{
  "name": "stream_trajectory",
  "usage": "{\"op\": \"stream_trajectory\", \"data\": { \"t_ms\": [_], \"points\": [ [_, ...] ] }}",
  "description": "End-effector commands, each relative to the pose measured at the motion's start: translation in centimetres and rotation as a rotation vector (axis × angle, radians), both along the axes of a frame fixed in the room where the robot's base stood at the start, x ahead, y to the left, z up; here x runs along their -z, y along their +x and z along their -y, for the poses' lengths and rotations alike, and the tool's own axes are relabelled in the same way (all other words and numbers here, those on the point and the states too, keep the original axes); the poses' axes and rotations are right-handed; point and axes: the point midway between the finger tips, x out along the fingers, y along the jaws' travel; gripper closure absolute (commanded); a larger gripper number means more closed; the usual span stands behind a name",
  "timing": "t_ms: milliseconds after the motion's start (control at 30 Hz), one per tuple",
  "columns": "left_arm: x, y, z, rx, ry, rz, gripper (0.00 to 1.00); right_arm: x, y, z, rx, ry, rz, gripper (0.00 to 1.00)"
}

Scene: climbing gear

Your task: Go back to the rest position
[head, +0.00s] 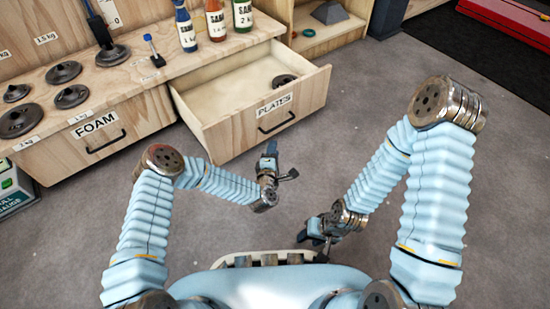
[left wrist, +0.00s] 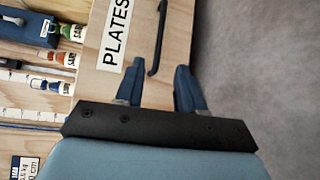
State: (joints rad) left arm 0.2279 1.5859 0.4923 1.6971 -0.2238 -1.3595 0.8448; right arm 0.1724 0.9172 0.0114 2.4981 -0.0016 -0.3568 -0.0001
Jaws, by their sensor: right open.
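My left gripper (head: 279,160) is in front of the open drawer labelled PLATES, a little above the floor in the head view. In the left wrist view its two blue fingers (left wrist: 158,84) stand apart with nothing between them, and the drawer front shows beyond them. My right gripper (head: 316,236) is lower, close to my base at the middle bottom of the head view. It is open, small and partly hidden by its own wrist; I see nothing held in it.
The PLATES drawer (head: 235,128) stands pulled out with a dark plate (head: 284,80) inside. The FOAM drawer (head: 95,143) is shut. Dark plates, a blue-topped post (head: 152,47) and several SAND bottles (head: 216,20) stand on the bench. Grey floor (head: 350,110) is clear to the right.

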Motion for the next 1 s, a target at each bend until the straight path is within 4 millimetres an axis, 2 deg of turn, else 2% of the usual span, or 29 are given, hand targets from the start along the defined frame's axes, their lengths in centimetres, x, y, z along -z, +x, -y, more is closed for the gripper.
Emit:
{"op": "stream_trajectory", "data": {
  "t_ms": [633, 733, 800, 867, 1000],
  "points": [
    [-0.1, 0.3, -0.1, 0.002, 0.001, -0.001, 0.62, 0.1, 0.0, 0.0, 0.0, 0.0, 0.001, 0.57],
    [0.1, -0.3, 0.0, 0.047, 0.049, -0.022, 0.62, 0.1, 0.0, 0.0, 0.0, 0.0, 0.001, 0.57],
    [0.8, -1.8, -0.1, 0.147, 0.16, -0.076, 0.62, 0.1, 0.0, 0.0, 0.0, 0.0, 0.001, 0.57],
    [1.9, -4.5, -0.9, 0.288, 0.315, -0.154, 0.62, 0.1, 0.0, 0.0, 0.0, 0.0, 0.001, 0.57],
    [4.6, -13.4, -5.7, 0.637, 0.666, -0.368, 0.62, 0.1, 0.0, 0.0, 0.0, 0.0, 0.001, 0.57]
  ]
}}
